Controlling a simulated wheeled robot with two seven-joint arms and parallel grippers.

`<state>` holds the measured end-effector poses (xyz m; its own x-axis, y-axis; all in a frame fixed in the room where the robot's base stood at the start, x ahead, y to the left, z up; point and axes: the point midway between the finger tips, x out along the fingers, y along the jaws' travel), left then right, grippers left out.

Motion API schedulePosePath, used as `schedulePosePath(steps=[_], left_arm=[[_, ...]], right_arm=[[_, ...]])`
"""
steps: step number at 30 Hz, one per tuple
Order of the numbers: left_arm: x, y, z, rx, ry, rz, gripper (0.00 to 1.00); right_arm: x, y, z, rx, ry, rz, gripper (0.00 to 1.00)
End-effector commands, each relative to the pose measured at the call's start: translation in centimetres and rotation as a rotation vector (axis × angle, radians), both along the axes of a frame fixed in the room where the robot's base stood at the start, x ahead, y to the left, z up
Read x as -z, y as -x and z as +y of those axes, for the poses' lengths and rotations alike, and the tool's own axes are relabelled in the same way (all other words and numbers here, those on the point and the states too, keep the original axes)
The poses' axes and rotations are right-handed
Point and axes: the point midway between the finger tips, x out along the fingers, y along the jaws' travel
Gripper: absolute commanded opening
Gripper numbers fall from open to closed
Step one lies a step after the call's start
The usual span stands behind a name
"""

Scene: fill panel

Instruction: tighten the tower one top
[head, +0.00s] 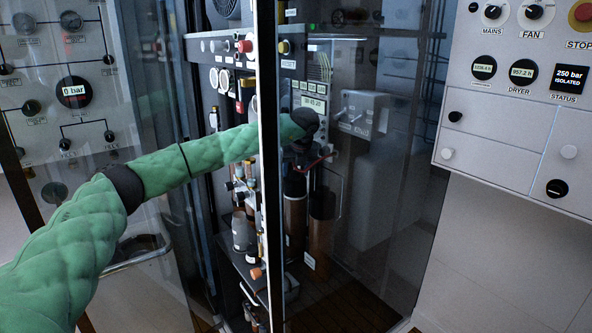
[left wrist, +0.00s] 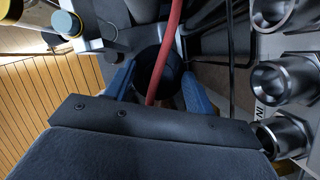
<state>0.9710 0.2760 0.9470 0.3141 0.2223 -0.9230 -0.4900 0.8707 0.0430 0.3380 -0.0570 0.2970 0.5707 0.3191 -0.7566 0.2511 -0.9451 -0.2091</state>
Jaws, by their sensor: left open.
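Two brown cylindrical towers, a left one (head: 295,212) and a right one (head: 322,215), stand inside the cabinet behind the glass. I cannot read which is tower one. My left arm reaches in from the left, and its dark gripper (head: 304,152) is just above the towers, small and partly hidden. In the left wrist view my left gripper (left wrist: 158,76) is open, with one blue finger on each side of a round black top (left wrist: 154,58). I cannot tell whether the fingers touch it. A red hose (left wrist: 167,50) crosses in front of the top.
A glass door edge (head: 270,240) stands close beside my forearm. Metal cylindrical fittings (left wrist: 284,83) crowd the right of the left wrist view, with dark pipes near them. A control panel (head: 505,135) is at the right, and a gauge panel (head: 60,50) is at the left.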

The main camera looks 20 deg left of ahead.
Motion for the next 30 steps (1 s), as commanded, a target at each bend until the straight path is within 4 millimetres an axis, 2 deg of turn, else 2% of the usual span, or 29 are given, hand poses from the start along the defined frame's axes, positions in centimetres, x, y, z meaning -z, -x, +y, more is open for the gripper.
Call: schedulePosePath(steps=[3,4,10,11,20,30], left_arm=[[0.0,0.0,0.0,0.0,0.0,0.0,0.54],[0.0,0.0,0.0,0.0,0.0,0.0,0.5],[0.0,0.0,0.0,0.0,0.0,0.0,0.11],[0.0,0.0,0.0,0.0,0.0,0.0,0.09],[0.1,0.0,0.1,0.035,0.001,0.0,0.09],[0.2,0.1,0.2,0.253,0.004,-0.001,0.09]], right_arm=[[0.0,0.0,0.0,0.0,0.0,0.0,0.36],[0.0,0.0,0.0,0.0,0.0,0.0,0.36],[0.0,0.1,0.0,0.0,0.0,0.001,0.36],[0.0,0.1,0.0,0.0,0.0,0.001,0.36],[0.4,0.1,0.0,0.001,0.001,0.002,0.36],[1.7,0.0,-0.1,0.002,0.001,-0.001,0.36]])
